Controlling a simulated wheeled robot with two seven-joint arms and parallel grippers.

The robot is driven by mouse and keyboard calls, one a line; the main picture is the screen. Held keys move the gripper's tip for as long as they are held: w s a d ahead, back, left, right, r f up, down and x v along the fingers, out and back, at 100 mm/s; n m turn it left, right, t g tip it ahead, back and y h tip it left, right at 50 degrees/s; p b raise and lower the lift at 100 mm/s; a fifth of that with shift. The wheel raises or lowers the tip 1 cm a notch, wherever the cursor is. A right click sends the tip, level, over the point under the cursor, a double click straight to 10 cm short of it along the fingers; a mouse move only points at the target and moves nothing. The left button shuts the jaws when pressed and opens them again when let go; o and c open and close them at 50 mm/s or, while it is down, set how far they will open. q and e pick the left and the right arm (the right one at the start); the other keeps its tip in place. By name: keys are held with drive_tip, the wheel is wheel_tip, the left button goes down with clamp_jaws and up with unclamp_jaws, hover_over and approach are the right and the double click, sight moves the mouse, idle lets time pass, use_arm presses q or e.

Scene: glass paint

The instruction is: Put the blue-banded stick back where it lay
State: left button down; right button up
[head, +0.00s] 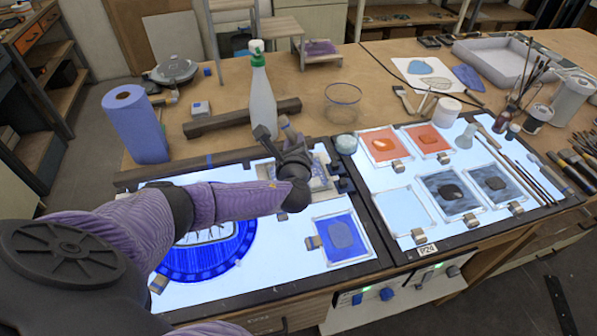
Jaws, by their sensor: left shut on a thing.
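My left arm reaches in from the lower left over the left light panel. My left gripper (274,138) is above the panel's back edge, near the small tray, and is shut on a thin thing. A short tan end with a bluish band, the blue-banded stick (284,121), shows at the fingertips. The rest of it is hidden by the gripper and wrist. Several other long thin sticks and brushes (508,166) lie side by side at the right of the right light panel (405,232). My right gripper is not in view.
A green-capped spray bottle (261,100) stands close behind the gripper, near a dark bar (225,122) and a glass bowl (342,102). A blue roll (135,125) stands left. Framed glass pieces, a blue one (342,238) among them, lie on the panels.

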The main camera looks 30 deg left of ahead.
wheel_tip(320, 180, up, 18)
drive_tip(key=p, duration=1.7)
use_arm(q)
wheel_tip(320, 180, up, 9)
drive_tip(key=n+g+h+b, duration=0.9)
drive_tip(key=g+b, duration=0.4)
drive_tip(key=b, duration=0.4)
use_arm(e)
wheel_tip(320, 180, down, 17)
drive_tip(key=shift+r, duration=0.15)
